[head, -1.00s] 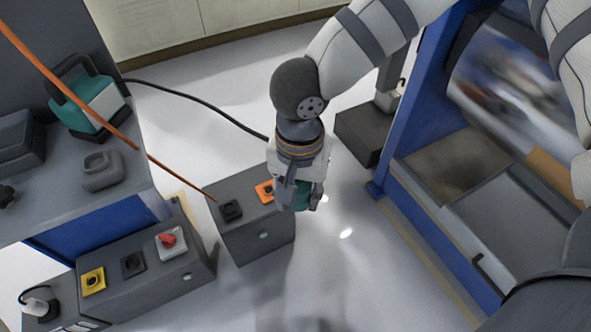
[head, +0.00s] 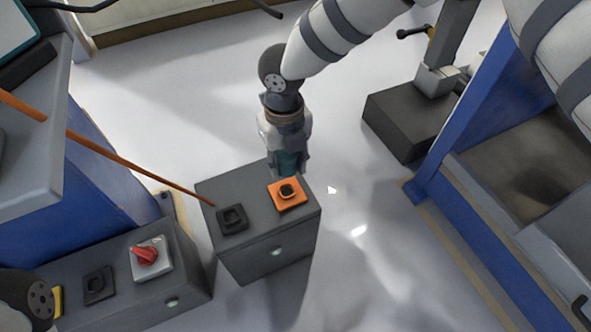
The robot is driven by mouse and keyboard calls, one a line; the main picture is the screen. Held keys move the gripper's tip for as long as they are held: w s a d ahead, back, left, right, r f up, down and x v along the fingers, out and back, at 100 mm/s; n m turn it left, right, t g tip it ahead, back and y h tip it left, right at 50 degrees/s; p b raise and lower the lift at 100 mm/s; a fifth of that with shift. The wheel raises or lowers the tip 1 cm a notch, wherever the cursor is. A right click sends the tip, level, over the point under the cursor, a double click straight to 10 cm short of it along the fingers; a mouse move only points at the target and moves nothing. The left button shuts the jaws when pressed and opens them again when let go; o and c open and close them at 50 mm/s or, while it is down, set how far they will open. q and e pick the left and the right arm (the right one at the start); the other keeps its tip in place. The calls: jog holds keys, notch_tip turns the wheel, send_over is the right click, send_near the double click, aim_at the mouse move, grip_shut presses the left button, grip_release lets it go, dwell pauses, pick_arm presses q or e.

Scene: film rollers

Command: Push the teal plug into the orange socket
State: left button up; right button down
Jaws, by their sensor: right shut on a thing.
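The orange socket (head: 287,195) is a square orange plate with a dark round opening. It sits on top of a grey box (head: 240,187), near the box's right end. My right gripper (head: 288,168) points down and is shut on the teal plug (head: 288,160). The plug is partly hidden between the fingers. It shows just behind the socket in the picture, apart from the opening; its exact height above the box I cannot tell. A dark round joint of my left arm shows at the lower left, but the left gripper does not show.
A black socket (head: 232,218) sits left of the orange one. A second grey box with a red switch (head: 147,254) stands lower left. A blue frame (head: 465,130) stands at right. Open floor lies between.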

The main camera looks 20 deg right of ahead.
jog(key=shift+w+f, duration=0.15)
jog(key=shift+w, duration=0.3)
jog(key=shift+s+f+b, duration=0.2)
jog(key=shift+f+b, duration=0.4)
jog(key=b, duration=0.3)
send_over(287, 193)
notch_tip(287, 193, down, 5)
jog(key=shift+f, duration=0.5)
pick_arm(q)
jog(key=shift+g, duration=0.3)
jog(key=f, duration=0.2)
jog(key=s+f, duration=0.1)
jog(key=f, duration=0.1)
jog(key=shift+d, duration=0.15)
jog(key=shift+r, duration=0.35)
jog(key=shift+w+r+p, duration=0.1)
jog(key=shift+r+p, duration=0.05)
jog(key=shift+p, duration=0.2)
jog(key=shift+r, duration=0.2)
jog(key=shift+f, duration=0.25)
pick_arm(e)
jog(key=shift+f, duration=0.75)
